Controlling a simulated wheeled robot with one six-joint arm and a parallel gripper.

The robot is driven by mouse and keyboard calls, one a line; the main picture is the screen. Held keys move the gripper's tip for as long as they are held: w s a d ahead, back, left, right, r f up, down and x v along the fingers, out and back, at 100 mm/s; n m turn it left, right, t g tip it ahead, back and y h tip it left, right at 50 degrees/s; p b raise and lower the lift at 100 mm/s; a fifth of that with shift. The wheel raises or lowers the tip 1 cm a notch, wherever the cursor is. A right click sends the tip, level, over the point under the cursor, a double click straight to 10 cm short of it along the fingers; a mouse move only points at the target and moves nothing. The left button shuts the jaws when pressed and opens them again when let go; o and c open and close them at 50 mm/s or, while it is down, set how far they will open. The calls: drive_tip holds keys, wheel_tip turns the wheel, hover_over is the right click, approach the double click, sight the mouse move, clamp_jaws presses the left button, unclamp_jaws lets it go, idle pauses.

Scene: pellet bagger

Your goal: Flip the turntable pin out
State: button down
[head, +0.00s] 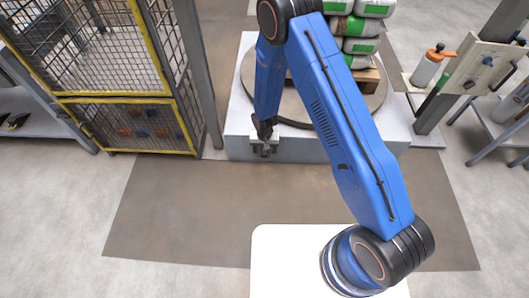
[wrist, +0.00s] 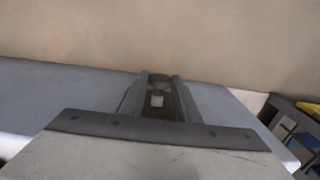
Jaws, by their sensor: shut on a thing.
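The turntable is a round dark disc (head: 290,106) set in a pale grey base (head: 238,142) at the top centre of the head view. My gripper (head: 264,150) points down at the front face of this base, left of its middle. In the wrist view, my gripper (wrist: 159,92) is shut on a small rounded grey piece (wrist: 159,80), which looks like the turntable pin. A small pale patch shows just below it between the fingers. The pin is hidden by my gripper in the head view, and its exact position cannot be told.
A pallet (head: 368,78) with stacked white and green bags (head: 358,28) stands on the turntable. A yellow-framed mesh cage (head: 125,100) is at left. A panel (head: 480,68) with an orange-topped bottle (head: 428,68) is at right. The floor in front is clear.

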drive_tip(key=shift+s, duration=1.6)
drive_tip(key=c, duration=1.4)
unclamp_jaws()
drive_tip(key=shift+o, duration=0.2)
wheel_tip(320, 180, up, 18)
drive_tip(key=shift+f, duration=0.25)
